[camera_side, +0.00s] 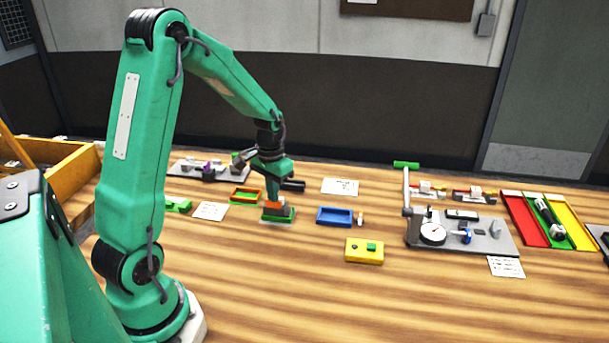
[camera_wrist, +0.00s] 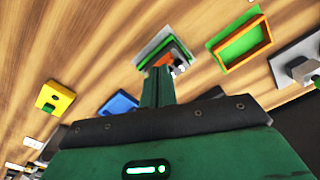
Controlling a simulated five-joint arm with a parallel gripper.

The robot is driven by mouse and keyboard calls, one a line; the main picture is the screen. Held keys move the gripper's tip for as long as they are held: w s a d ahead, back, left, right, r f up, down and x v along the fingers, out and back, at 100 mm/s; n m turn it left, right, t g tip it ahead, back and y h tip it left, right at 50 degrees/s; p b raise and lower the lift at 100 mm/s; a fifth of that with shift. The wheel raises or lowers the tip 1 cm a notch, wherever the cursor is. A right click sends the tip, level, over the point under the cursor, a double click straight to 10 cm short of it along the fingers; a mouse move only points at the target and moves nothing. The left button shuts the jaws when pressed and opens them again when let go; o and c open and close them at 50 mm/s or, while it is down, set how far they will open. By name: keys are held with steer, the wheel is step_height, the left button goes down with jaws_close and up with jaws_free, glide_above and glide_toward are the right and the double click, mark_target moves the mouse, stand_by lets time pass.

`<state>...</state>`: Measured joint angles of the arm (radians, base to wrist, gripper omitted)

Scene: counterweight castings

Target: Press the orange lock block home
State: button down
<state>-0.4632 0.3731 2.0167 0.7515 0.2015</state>
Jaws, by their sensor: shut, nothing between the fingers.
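The orange lock block (camera_side: 275,208) sits on a green casting (camera_side: 278,216) near the middle of the table in the side view. My gripper (camera_side: 273,198) points down with its fingers together, directly above the block. Its tips are at or very near the block's top; I cannot tell whether they touch. In the wrist view the shut fingers (camera_wrist: 158,72) cover part of the casting (camera_wrist: 158,45). Only part of the orange block (camera_wrist: 178,69) shows beside them. How deep the block sits is hidden.
A green-orange tray (camera_side: 245,196) stands left of the casting. A blue tray (camera_side: 335,216) and a yellow box (camera_side: 364,251) with a green button lie to the right. A gauge fixture (camera_side: 470,240) stands further right. The table in front is clear.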

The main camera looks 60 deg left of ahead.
steer(key=shift+f, duration=0.15)
stand_by(0.5)
steer(key=shift+r, duration=3.55)
steer(key=s+d+r+m+t, duration=0.1)
steer(key=s+d+r+t, duration=0.1)
steer(key=s+d+r, duration=0.3)
steer(key=s+d+r+m+t, duration=0.2)
steer(key=s+d+r, duration=0.4)
steer(key=d, duration=0.7)
steer(key=s+t, duration=0.1)
steer(key=s, duration=0.1)
steer(key=shift+s+r+t, duration=0.25)
steer(key=shift+s+t, duration=0.05)
steer(key=shift+s, duration=0.1)
